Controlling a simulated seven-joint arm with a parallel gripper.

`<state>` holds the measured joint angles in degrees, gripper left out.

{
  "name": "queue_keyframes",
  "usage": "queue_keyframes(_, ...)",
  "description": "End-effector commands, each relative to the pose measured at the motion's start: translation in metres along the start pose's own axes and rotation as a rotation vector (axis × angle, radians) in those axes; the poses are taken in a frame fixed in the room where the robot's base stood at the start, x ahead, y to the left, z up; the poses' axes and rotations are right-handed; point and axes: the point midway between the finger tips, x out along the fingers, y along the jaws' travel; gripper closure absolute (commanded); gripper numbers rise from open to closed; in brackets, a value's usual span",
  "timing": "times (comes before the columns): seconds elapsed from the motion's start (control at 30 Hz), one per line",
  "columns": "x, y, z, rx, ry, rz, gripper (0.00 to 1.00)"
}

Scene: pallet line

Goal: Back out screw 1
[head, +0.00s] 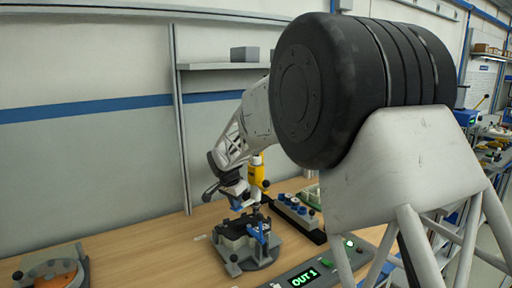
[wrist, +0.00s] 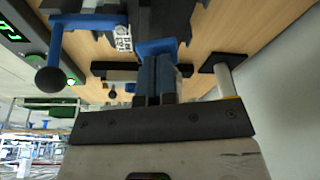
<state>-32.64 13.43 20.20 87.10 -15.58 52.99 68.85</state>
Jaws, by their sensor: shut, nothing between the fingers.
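My gripper (head: 243,202) is low over the work fixture in the head view, pointing down. In the wrist view its dark and blue fingers (wrist: 157,80) are together with no gap between them. The fixture (head: 252,262) stands on the wooden table below it and carries a black part (head: 232,228). A blue clamp (head: 258,232) is at the fixture's right side. Screw 1 cannot be made out in either view. The wrist view shows a blue bar with a black ball end (wrist: 48,80) at the left and a white code tag (wrist: 115,38).
A black rack with blue-topped pieces (head: 296,209) and a yellow tool (head: 257,172) stand behind the fixture. Another fixture with an orange disc (head: 52,275) is at left. The table (head: 150,255) between the fixtures is clear.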

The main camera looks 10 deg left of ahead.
Motion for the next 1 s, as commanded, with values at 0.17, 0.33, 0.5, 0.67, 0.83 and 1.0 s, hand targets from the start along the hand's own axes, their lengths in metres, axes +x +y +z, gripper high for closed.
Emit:
queue_keyframes(0.17,0.012,0.003,0.005,-0.003,-0.01,0.016,1.0)
queue_keyframes(0.33,0.01,0.003,0.005,-0.003,-0.01,0.015,1.0)
queue_keyframes(0.5,0.002,0.003,0.002,-0.003,-0.008,0.013,1.0)
queue_keyframes(0.67,-0.009,0.002,-0.001,-0.002,-0.006,0.009,1.0)
queue_keyframes(0.83,-0.02,0.001,-0.004,-0.002,-0.004,0.006,1.0)
queue_keyframes(1.0,-0.029,0.001,-0.007,-0.001,-0.002,0.003,1.0)
